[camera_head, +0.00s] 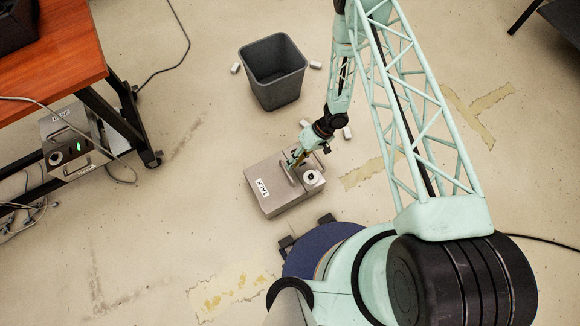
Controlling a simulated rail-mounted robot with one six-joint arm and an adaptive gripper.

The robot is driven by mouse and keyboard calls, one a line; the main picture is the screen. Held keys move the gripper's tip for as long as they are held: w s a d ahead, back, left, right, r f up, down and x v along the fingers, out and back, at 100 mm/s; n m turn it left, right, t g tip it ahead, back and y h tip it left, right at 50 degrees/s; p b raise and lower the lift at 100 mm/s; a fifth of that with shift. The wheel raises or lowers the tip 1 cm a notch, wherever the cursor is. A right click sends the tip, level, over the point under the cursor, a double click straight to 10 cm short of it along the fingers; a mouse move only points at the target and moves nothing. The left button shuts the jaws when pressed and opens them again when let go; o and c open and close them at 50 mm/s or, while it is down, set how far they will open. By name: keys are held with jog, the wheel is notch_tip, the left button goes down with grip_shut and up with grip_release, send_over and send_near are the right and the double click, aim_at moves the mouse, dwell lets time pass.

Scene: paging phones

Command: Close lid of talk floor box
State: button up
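A grey metal floor box (270,202) labelled TALK (262,188) stands on the floor in the middle of the head view. A round white part with a dark centre (311,177) shows on its right side. My gripper (295,163) reaches down from the upper right to the top of the box, over its back middle. The fingers are small and overlap the box, so I cannot tell whether they touch it or are open or shut. The lid's angle is not clear from above, and the arm's end hides part of the box's back edge.
A dark grey bin (278,92) stands behind the box, with small white pieces around it. At left, an orange-topped table (62,45) has a second grey box (72,140) with a green light under it, and loose cables. Floor left of the TALK box is clear.

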jog(key=v, duration=0.6)
jog(key=shift+d, duration=0.15)
jog(key=shift+w, duration=0.1)
jog(key=shift+r, duration=0.1)
dwell(0.5)
